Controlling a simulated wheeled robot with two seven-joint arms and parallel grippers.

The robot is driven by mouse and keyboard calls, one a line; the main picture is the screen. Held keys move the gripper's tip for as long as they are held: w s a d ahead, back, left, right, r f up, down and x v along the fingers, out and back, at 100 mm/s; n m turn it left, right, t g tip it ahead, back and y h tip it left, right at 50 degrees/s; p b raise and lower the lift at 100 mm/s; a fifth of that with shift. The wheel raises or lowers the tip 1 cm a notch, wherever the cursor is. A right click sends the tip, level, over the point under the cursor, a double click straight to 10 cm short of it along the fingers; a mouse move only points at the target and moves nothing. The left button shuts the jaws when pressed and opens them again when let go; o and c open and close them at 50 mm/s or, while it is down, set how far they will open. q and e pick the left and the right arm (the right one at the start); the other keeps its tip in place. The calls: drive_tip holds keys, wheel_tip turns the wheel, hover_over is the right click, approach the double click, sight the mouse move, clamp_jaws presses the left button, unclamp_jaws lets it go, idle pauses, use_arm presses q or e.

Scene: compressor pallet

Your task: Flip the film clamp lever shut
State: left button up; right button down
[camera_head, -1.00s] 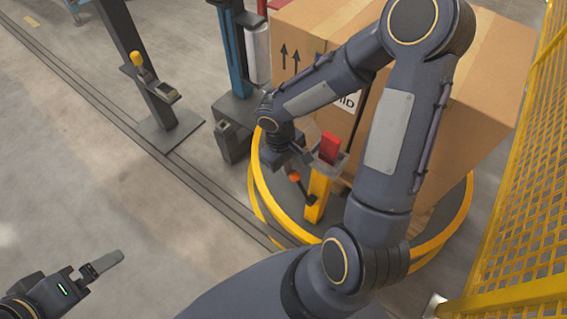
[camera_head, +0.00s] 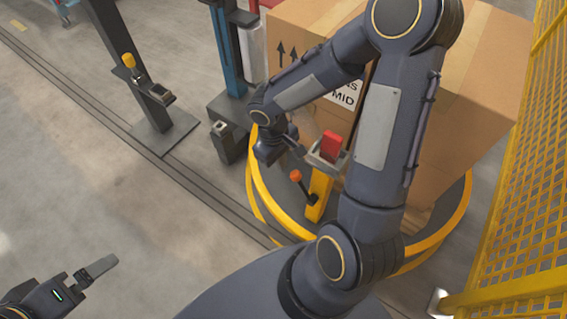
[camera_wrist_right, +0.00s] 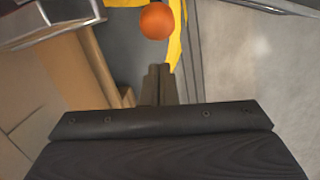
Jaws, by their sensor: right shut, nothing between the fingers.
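The film clamp stands on a yellow post (camera_head: 319,190) at the edge of the round turntable, with a red block (camera_head: 331,145) in its grey metal top. Its lever has an orange knob (camera_head: 296,176) and a dark rod slanting down to the post. My right gripper (camera_head: 297,149) is shut and empty, just above the knob and left of the clamp top. In the right wrist view the orange knob (camera_wrist_right: 157,21) lies beyond the shut fingertips (camera_wrist_right: 158,72), with a visible gap. My left gripper (camera_head: 101,266) is at the lower left, far from the clamp; its jaw opening is unclear.
A large cardboard box (camera_head: 465,110) stands on the turntable with a yellow rim (camera_head: 256,190), behind the clamp. A yellow mesh fence (camera_head: 525,190) runs along the right. A blue mast (camera_head: 228,50) and a dark post (camera_head: 125,75) stand at the back left. Floor at left is clear.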

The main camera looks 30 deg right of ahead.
wheel_tip(320, 180, up, 10)
drive_tip(key=p, duration=0.4)
drive_tip(key=shift+a, duration=0.3)
drive_tip(key=shift+s, duration=0.1)
